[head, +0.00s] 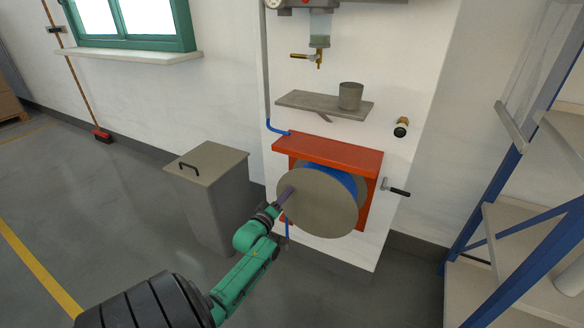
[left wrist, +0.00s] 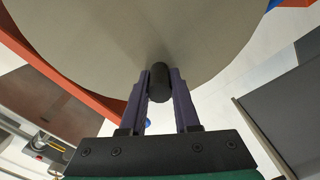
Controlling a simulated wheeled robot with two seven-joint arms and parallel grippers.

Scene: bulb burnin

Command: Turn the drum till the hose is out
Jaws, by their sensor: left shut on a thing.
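A round grey drum (head: 322,205) faces me, mounted in a red housing (head: 325,152) on the white wall. Blue hose (head: 343,178) is wound behind its front disc. A short blue length (head: 287,229) hangs below the housing at the left. My left gripper (head: 286,195) is at the left part of the disc. In the left wrist view its purple fingers are closed on a black knob (left wrist: 159,84) standing out from the disc. How much hose is left on the drum is hidden behind the disc. My right gripper is not in view.
A grey lidded bin (head: 212,195) stands left of the drum. A shelf (head: 322,105) with a grey cup (head: 350,96) is above. A black-handled lever (head: 397,190) sticks out at the right. A blue-framed rack (head: 500,170) stands far right.

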